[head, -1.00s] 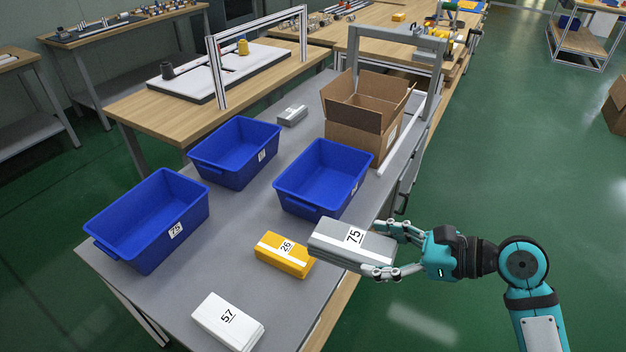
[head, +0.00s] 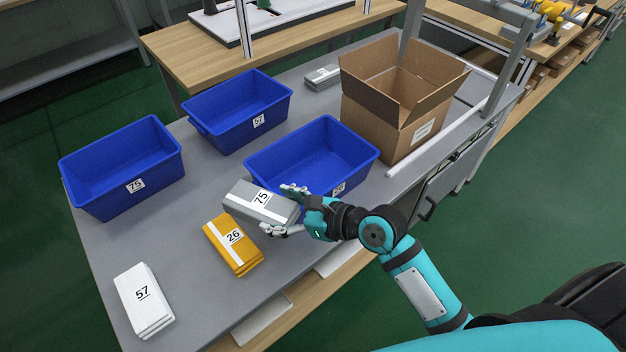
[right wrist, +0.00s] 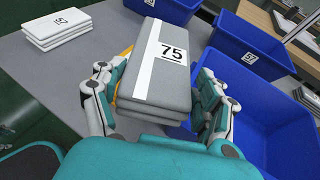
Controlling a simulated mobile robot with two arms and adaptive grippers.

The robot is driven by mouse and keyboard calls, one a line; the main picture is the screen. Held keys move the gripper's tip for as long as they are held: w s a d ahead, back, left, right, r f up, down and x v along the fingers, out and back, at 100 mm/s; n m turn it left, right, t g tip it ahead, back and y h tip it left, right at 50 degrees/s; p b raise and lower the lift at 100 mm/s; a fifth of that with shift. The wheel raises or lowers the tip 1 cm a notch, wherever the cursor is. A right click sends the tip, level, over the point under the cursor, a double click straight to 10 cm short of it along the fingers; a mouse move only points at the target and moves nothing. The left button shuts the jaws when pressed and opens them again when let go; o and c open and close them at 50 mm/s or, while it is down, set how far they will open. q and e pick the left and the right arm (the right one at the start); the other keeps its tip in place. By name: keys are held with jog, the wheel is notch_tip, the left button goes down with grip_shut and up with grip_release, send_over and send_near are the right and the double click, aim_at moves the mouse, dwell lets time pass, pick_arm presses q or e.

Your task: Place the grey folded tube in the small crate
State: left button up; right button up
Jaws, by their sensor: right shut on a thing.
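The grey folded tube (head: 250,198), marked 75 with a white band, is held level above the table. My right gripper (head: 275,209) is shut on it, with a finger along each side. The tube fills the middle of the right wrist view (right wrist: 155,80). It is close to the near-left side of the right-hand blue crate (head: 358,172), outside it. Two more blue crates stand further left: one marked 75 (head: 108,203) and one marked 57 (head: 232,134). All three look empty and similar in size. My left gripper is not in view.
A yellow folded tube (head: 235,253) marked 26 lies just below the held tube. A white folded stack (head: 143,305) marked 57 lies at the front left. Another grey folded piece (head: 323,77) and an open cardboard box (head: 400,100) are at the back.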

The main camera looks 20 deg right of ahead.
jog(key=w+d+f+b, duration=0.2)
jog(key=w+d+f, duration=0.3)
jog(key=w+d, duration=0.5)
jog(key=shift+w+d, duration=0.15)
jog(key=shift+d, duration=0.25)
jog(key=shift+f, duration=0.1)
